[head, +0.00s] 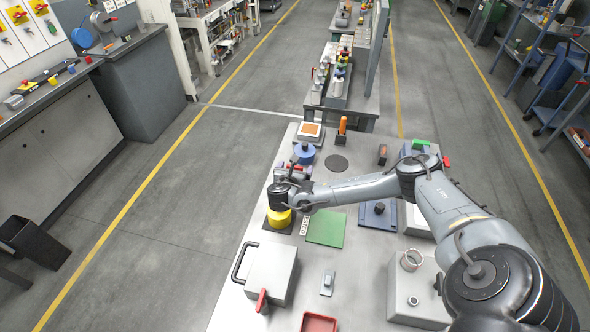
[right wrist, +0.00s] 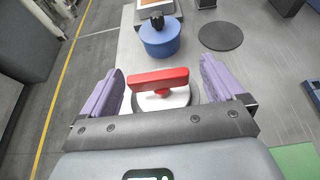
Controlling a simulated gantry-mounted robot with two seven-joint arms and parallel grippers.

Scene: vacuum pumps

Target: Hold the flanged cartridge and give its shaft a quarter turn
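My right gripper (right wrist: 162,92) is open, its two purple fingers on either side of a red bar handle (right wrist: 158,77). The handle sits on a round white top (right wrist: 170,98) with a dark rim. I cannot tell if the fingers touch it. In the head view my right gripper (head: 293,173) is small and partly hidden by its own wrist. Just beyond is a blue round part (head: 304,152) with a dark upright stub on top; it also shows in the right wrist view (right wrist: 160,40). I cannot tell which of these is the flanged cartridge. My left gripper is not in view.
A yellow round part (head: 279,219) stands below my right wrist. A black disc (head: 336,163), a green mat (head: 326,229) and an orange-topped box (head: 310,130) lie nearby. A grey box with a black handle (head: 271,272) and a red tray (head: 319,323) are at the front.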

